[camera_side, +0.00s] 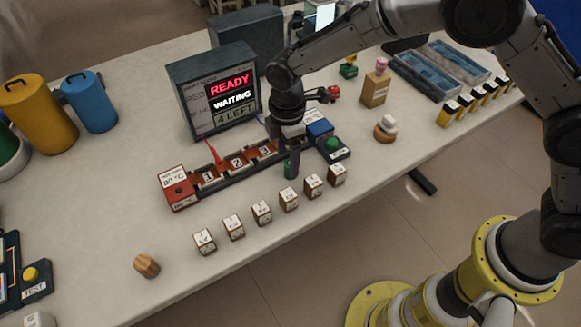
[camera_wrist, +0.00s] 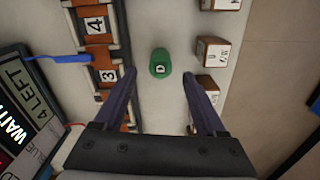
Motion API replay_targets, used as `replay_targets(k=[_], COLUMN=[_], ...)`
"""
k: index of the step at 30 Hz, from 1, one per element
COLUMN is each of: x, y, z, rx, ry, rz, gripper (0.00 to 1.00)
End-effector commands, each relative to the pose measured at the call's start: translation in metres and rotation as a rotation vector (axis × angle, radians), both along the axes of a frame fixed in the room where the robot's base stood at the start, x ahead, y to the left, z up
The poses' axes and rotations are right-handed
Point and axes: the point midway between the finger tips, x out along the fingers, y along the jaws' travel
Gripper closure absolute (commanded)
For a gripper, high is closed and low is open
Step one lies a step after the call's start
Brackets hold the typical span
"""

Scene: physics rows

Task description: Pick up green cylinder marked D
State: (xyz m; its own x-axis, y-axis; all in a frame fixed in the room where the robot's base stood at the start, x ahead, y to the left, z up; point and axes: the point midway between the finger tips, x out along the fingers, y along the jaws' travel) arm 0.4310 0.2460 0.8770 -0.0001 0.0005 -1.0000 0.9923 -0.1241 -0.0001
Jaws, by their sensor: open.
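The green cylinder (camera_wrist: 160,65) stands on the table in the wrist view, with a white D label on its top. It lies ahead of and between the fingertips of my gripper (camera_wrist: 159,76), with clear space to each side. My gripper is open and empty. In the side view my gripper (camera_side: 289,160) points down at the cylinder, and a finger partly covers the green cylinder (camera_side: 288,172). I cannot tell from these views how high the fingertips are above the table.
A rack with numbered slots (camera_wrist: 97,50) runs close on the left in the wrist view. Lettered wooden blocks (camera_wrist: 213,52) stand in a row on the right. In the side view, a screen (camera_side: 215,90) reading READY stands behind the rack, and a green-button box (camera_side: 332,148) is to the right.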

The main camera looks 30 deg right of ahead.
Motion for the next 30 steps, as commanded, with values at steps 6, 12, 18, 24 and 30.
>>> replay_targets(k=[6,12,18,24,30], x=[-0.001,-0.001,-0.001,-0.001,-0.001], y=[-0.006,-0.005,-0.005,-0.005,-0.005], z=[-0.032,-0.041,-0.040,-0.040,-0.040], rx=[-0.002,-0.001,-0.001,0.000,0.000], ry=[0.003,0.001,0.001,0.001,0.000], rz=[-0.001,0.000,0.000,0.000,0.000], gripper=[0.27,0.27,0.34,0.70,1.00])
